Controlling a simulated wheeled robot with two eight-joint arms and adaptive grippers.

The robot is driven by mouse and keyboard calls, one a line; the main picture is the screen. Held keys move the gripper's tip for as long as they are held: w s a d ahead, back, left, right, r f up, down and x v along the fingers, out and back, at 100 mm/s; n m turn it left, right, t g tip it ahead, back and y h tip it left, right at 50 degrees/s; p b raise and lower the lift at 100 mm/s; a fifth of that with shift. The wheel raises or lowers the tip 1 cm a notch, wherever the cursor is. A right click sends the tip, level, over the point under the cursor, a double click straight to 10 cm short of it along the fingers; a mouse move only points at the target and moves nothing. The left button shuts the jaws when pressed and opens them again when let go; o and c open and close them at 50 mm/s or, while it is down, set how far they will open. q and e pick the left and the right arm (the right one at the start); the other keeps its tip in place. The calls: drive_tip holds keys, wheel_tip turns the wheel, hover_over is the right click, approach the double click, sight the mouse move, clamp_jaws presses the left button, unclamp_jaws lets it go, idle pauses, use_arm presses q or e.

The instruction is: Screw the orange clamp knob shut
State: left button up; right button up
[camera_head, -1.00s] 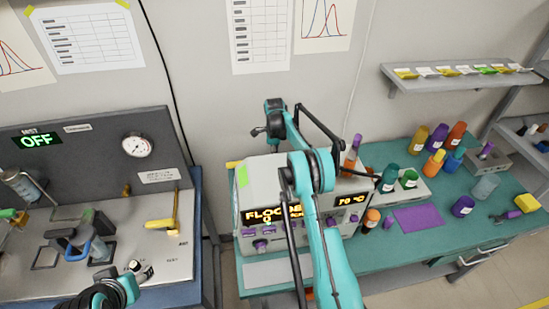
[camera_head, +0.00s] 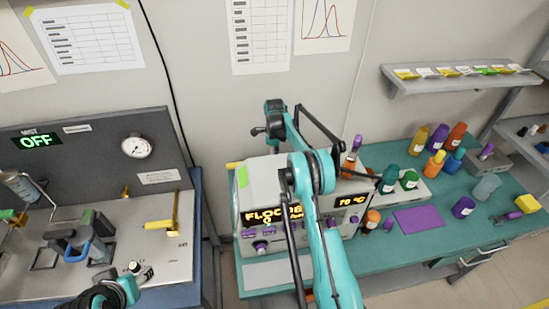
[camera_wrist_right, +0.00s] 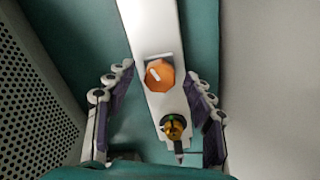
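In the right wrist view, the orange clamp knob (camera_wrist_right: 159,75) sits on a pale bar, with a white stripe across its face. My right gripper (camera_wrist_right: 158,108) is open, its two fingers apart on either side of the bar. The fingers do not appear to touch the knob. In the head view, the right gripper and the knob cannot be made out; my right arm covers the middle of the picture. My left gripper (camera_head: 108,294) is dark and teal at the bottom left edge, partly cut off, and its fingers are not clear.
A perforated panel (camera_wrist_right: 38,100) stands close on the left. In the head view, the white machine (camera_head: 250,190) stands behind my right arm, with bottles (camera_head: 390,178) to its right.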

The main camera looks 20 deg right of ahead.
wheel_tip(320, 180, up, 12)
idle(0.6)
